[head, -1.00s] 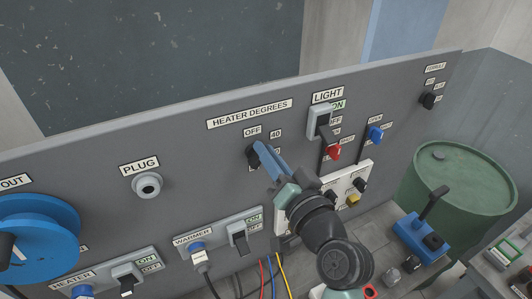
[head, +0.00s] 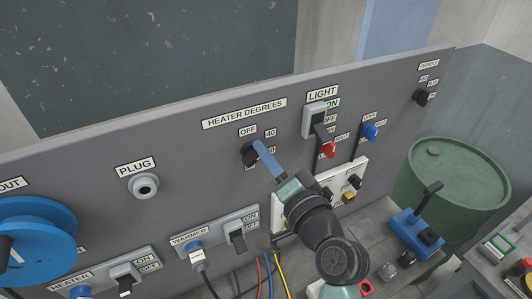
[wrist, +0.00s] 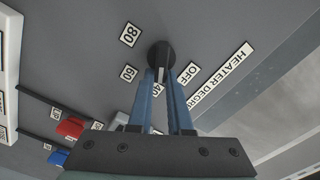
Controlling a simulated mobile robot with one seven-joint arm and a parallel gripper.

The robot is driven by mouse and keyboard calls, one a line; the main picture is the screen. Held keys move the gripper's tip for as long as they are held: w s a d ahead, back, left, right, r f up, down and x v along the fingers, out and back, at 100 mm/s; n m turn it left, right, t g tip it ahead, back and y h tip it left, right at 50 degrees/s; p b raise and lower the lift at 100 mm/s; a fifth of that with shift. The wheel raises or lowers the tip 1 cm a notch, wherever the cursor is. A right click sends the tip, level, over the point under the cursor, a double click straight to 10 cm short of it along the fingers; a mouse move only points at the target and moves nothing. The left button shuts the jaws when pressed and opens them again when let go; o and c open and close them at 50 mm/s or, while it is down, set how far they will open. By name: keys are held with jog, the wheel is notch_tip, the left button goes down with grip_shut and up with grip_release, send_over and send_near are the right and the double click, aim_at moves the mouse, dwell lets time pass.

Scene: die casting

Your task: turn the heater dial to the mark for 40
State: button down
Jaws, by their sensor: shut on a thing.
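The heater dial (head: 249,155) is a black round knob on the grey panel under the HEATER DEGREES sign (head: 244,114). In the wrist view the dial (wrist: 160,52) has a pale pointer line, which points down between the fingers, towards the partly hidden 40 label (wrist: 158,89). The OFF label (wrist: 189,73) is to its right, and the 60 label (wrist: 129,73) and 80 label (wrist: 129,34) are to its left. My gripper (head: 258,148) has its blue fingers shut on the dial; the wrist view shows the fingertips (wrist: 162,74) on either side of its lower part.
The LIGHT switch (head: 314,120), a red knob (head: 327,149) and a blue knob (head: 370,132) are to the right on the panel. The plug socket (head: 143,186) is to the left, and the warmer switch (head: 238,238) is below. A green drum (head: 455,185) stands at the right.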

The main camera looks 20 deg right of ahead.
jog(key=c, duration=0.8)
grip_release()
jog(key=shift+c, duration=0.2)
jog(key=shift+s, duration=0.1)
jog(key=s+b, duration=0.5)
jog(key=s, duration=0.7)
jog(key=shift+s+d, duration=0.2)
jog(key=shift+s, duration=0.2)
